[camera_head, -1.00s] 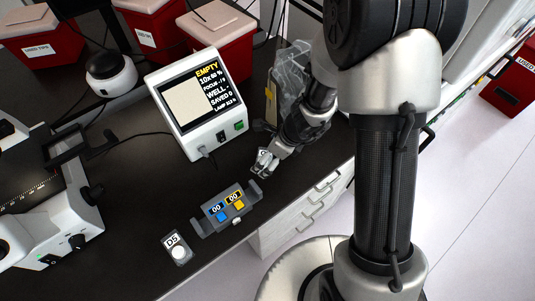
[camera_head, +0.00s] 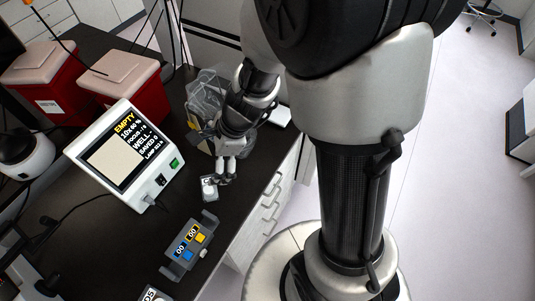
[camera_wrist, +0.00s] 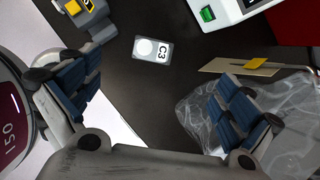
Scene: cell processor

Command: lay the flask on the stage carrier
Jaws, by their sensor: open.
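My gripper (camera_head: 226,172) is open and empty, above the dark bench beside a small C3 tag (camera_head: 208,188). In the wrist view the two blue-padded fingers are wide apart, with the C3 tag (camera_wrist: 152,50) flat on the bench beyond the gap. I cannot make out the flask for certain. A clear crinkled bag or container (camera_wrist: 200,115) shows behind the right finger, with a tan panel and a yellow piece (camera_wrist: 258,63) at its far side. The stage carrier cannot be made out in the current views.
A grey holder (camera_head: 187,247) with blue and yellow buttons stands near the bench's front edge. A white screen unit (camera_head: 125,155) reading EMPTY stands behind it. Red bins (camera_head: 120,85) are at the back. Drawers (camera_head: 262,205) lie below the bench edge, with open floor to the right.

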